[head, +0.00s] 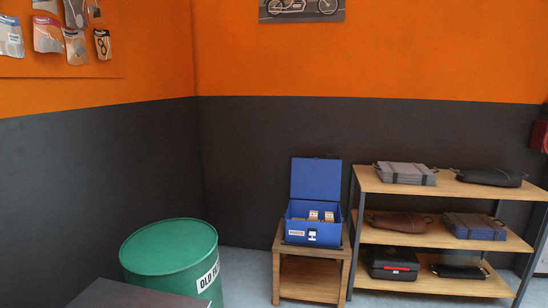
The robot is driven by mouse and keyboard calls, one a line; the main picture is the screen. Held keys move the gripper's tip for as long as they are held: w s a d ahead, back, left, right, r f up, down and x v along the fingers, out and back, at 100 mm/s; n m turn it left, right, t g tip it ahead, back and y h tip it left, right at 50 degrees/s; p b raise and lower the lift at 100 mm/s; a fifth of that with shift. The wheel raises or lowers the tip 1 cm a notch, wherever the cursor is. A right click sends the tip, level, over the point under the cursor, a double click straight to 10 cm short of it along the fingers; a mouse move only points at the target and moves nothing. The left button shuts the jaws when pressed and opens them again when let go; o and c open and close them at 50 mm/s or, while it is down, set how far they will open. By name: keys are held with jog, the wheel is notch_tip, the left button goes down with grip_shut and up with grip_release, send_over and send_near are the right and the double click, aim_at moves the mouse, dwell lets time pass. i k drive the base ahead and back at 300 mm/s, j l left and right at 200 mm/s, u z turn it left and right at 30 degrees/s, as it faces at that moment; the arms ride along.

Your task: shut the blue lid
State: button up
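A blue box (297,228) with a white label and a light latch plate on its front stands on a small wooden side table (342,252). Its blue lid (316,179) is open and stands up at the back of the box. Several tan and whitish items (314,215) lie inside the box. My gripper is not in view.
A green drum (160,248) stands left of the table, behind a dark flat surface (135,295). A wooden shelf unit (450,189) with bags and cases stands close on the right. Some bare floor shows between drum and table.

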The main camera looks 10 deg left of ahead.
aim_at(316, 178)
jog(key=i+l+u, duration=0.1)
jog(key=i, duration=0.3)
jog(key=i+l+u, duration=0.15)
jog(key=i, duration=0.3)
jog(key=i+l+u, duration=0.1)
jog(key=i, duration=0.3)
jog(key=i+l+u, duration=0.15)
jog(key=i+l, duration=0.25)
jog(key=i, duration=0.5)
jog(key=i+l, duration=0.15)
jog(key=i, duration=0.4)
jog(key=i+l, duration=0.1)
jog(key=i, duration=0.5)
jog(key=i+l+u, duration=0.25)
jog(key=i+l, duration=0.1)
jog(key=l, duration=0.05)
